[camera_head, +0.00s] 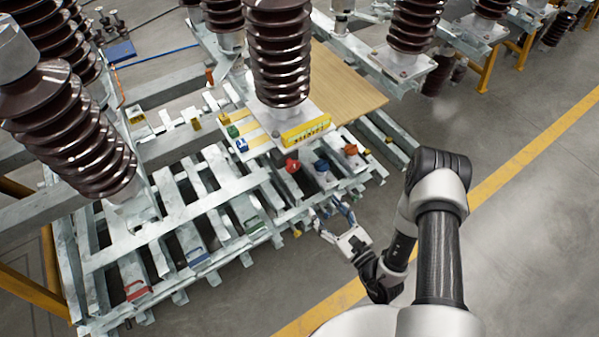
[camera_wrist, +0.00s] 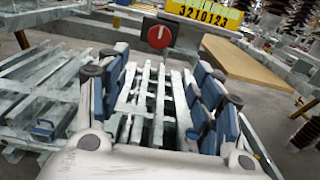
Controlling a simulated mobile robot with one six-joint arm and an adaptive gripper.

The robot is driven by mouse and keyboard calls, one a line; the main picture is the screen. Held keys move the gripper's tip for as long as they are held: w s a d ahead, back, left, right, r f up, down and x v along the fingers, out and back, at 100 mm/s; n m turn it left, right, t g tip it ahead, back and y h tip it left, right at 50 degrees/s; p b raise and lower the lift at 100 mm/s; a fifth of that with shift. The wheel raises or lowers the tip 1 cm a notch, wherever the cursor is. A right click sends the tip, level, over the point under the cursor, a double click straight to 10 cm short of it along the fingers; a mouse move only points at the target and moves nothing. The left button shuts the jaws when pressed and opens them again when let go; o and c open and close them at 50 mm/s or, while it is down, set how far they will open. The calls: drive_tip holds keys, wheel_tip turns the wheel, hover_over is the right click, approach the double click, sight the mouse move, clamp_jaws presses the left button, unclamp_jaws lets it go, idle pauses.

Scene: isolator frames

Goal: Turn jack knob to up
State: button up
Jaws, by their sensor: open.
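A round red knob (camera_head: 291,165) sits at the front edge of the frame, below the yellow number sign. In the wrist view the red knob (camera_wrist: 159,37) faces me at the top centre, with a white mark on its face that stands nearly upright. I cannot read any label telling whether it is the jack knob. My gripper (camera_head: 333,212) is at the front right of the frame, apart from the knob. In the wrist view my gripper (camera_wrist: 160,72) has its two blue-padded fingers spread wide, with nothing between them. The knob lies ahead, beyond the fingertips.
A yellow number sign (camera_head: 306,130) stands above the knob. A blue knob (camera_head: 321,166) and an orange knob (camera_head: 350,149) are to its right. Tall brown insulators (camera_head: 277,60) rise behind. A wooden board (camera_head: 345,90) lies at the back. The grey floor (camera_head: 520,220) at right is clear.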

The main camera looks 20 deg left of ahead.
sight(294, 169)
drive_tip(key=b+x, duration=0.3)
drive_tip(key=x, duration=1.2)
drive_tip(key=shift+w+a, duration=0.1)
drive_tip(key=shift+a, duration=0.15)
drive_tip(key=c, duration=1.1)
